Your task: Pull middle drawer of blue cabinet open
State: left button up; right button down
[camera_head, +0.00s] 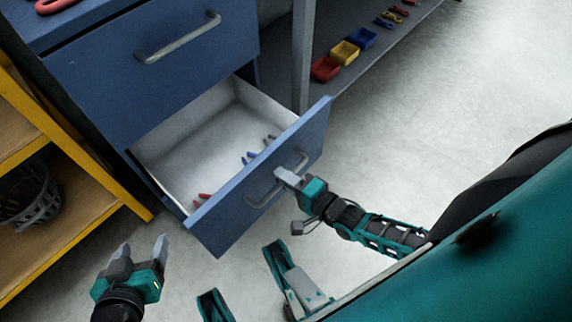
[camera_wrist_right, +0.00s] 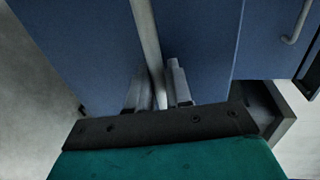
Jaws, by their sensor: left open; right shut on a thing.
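The blue cabinet (camera_head: 140,85) stands at the upper left in the head view. One drawer (camera_head: 262,185) below its closed upper drawer (camera_head: 150,60) is pulled well out, showing its pale interior with a few small red and blue items inside. My right gripper (camera_head: 288,178) is at that drawer's bar handle (camera_head: 262,196) and shut on it. In the right wrist view the handle (camera_wrist_right: 147,40) runs between the two fingers (camera_wrist_right: 160,88). My left gripper (camera_head: 142,252) is open and empty, in front of and below the drawer, apart from it.
A yellow-framed shelf (camera_head: 70,150) with a grey basket (camera_head: 30,195) stands left of the cabinet. A grey shelf at upper right holds a red bin (camera_head: 325,69), a yellow bin (camera_head: 345,52) and a blue bin (camera_head: 362,38). The floor at right is clear.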

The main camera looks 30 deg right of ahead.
jog(key=shift+s+d, duration=0.1)
jog(key=shift+d, duration=0.05)
jog(key=c, duration=1.2)
grip_release()
jog(key=shift+s, duration=0.1)
jog(key=p+v, duration=0.2)
jog(key=v, duration=1)
jog(key=shift+s+r+p, duration=0.1)
jog(key=shift+s+p, duration=0.25)
